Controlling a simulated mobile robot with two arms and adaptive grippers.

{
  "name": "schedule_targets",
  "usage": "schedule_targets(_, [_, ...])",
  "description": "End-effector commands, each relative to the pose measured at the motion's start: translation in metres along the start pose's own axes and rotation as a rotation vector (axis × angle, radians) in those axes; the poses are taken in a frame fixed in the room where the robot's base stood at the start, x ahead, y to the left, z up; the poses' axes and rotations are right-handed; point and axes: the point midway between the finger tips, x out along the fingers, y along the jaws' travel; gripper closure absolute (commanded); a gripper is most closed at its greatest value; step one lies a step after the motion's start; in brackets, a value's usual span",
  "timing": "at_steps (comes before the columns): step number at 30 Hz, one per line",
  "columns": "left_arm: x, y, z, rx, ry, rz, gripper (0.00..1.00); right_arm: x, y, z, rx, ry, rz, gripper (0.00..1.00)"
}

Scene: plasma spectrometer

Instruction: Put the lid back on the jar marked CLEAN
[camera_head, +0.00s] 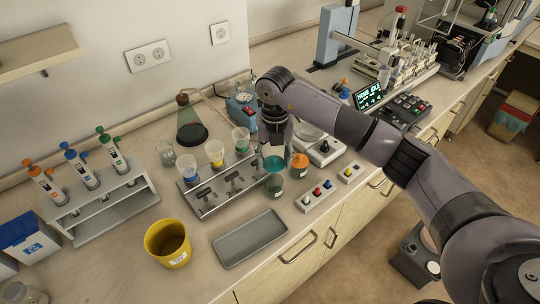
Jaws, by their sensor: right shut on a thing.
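My right gripper (274,153) reaches down over the bench's front middle, its arm coming in from the right. It is shut on a teal lid (274,163). The teal lid is at the mouth of a small clear jar (274,184) with a pale label; whether it touches the rim I cannot tell. Beside it on the right stands a similar jar with an orange lid (299,160). The writing on the labels is too small to read, so I cannot tell which jar is marked CLEAN. My left gripper is not in view.
A rack with funnels (208,197) stands left of the jars. A grey tray (250,239) and a yellow bucket (167,246) are nearer the front. Button boxes (316,197) sit at right. A flask (190,128) and pipette stand (100,203) are farther left.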

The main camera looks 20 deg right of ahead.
Motion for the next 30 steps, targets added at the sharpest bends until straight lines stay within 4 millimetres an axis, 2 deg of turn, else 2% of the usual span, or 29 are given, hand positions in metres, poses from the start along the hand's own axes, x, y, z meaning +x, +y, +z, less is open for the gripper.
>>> schedule_targets(18, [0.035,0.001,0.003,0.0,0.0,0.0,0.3,0.053,0.0,0.0,-0.002,0.0,0.0,0.65])
schedule_targets(24, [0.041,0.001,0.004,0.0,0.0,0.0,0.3,0.062,0.0,0.0,-0.002,-0.001,0.001,0.65])
schedule_targets(30, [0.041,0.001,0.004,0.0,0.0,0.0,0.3,0.061,0.0,0.0,-0.002,-0.001,0.001,0.65])
